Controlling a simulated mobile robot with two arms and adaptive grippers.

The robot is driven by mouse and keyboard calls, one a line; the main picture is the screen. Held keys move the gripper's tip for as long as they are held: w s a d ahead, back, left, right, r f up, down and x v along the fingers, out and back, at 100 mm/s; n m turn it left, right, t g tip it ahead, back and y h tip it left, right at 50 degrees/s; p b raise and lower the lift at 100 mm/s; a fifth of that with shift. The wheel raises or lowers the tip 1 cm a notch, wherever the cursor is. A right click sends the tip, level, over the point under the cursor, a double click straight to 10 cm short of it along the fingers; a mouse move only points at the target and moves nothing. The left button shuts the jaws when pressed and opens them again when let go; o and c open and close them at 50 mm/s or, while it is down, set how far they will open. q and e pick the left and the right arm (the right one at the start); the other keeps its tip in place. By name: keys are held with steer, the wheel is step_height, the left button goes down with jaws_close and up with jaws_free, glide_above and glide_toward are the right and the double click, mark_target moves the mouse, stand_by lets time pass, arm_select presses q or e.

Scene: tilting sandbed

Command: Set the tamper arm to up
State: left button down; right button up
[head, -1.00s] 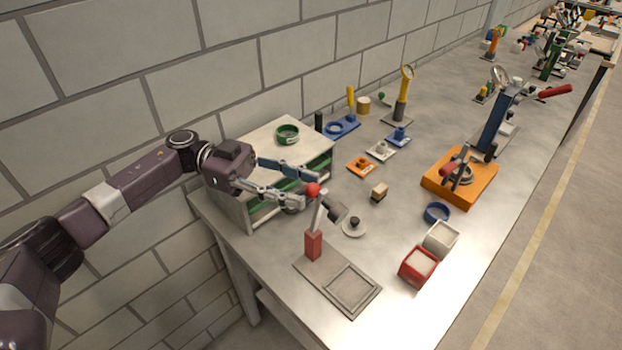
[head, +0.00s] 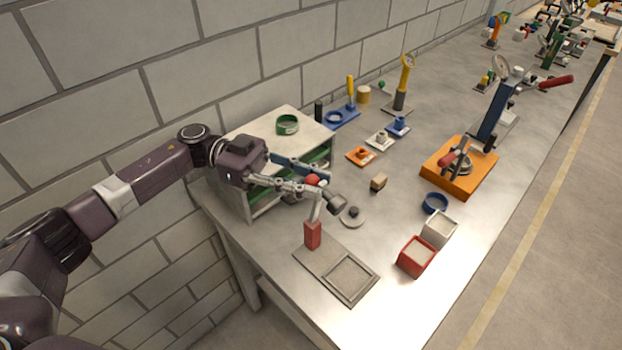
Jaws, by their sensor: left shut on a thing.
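The tamper stands at the near left of the bench, with a red post (head: 312,235) on a grey base plate (head: 312,259). Its pale tamper arm (head: 317,208) rises steeply from the post. A red ball knob (head: 313,180) tops the arm, and a dark grey hammer-like head (head: 335,202) sticks out to the right, above the plate. My left gripper (head: 315,183) is shut on the red knob, its fingers partly covering it. My right gripper is not in view.
A white shelf unit (head: 262,127) with a green ring on top stands behind my left gripper. A round disc with a dark knob (head: 352,216) lies right of the tamper. A red box (head: 417,255), a white box (head: 439,229) and an orange press (head: 462,178) stand further right.

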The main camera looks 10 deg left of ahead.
arm_select(q)
steer(key=shift+w+a+b, duration=0.5)
steer(key=shift+w+a, duration=0.15)
steer(key=shift+w, duration=0.05)
steer(key=shift+a, duration=0.2)
steer(key=c, duration=1.9)
jaws_free()
steer(key=shift+c, duration=0.2)
steer(key=shift+o, duration=1)
steer(key=shift+w+f, duration=0.15)
steer(key=w+a, duration=0.1)
steer(key=a, duration=0.6)
steer(key=shift+w+a, duration=0.15)
steer(key=shift+w, duration=0.05)
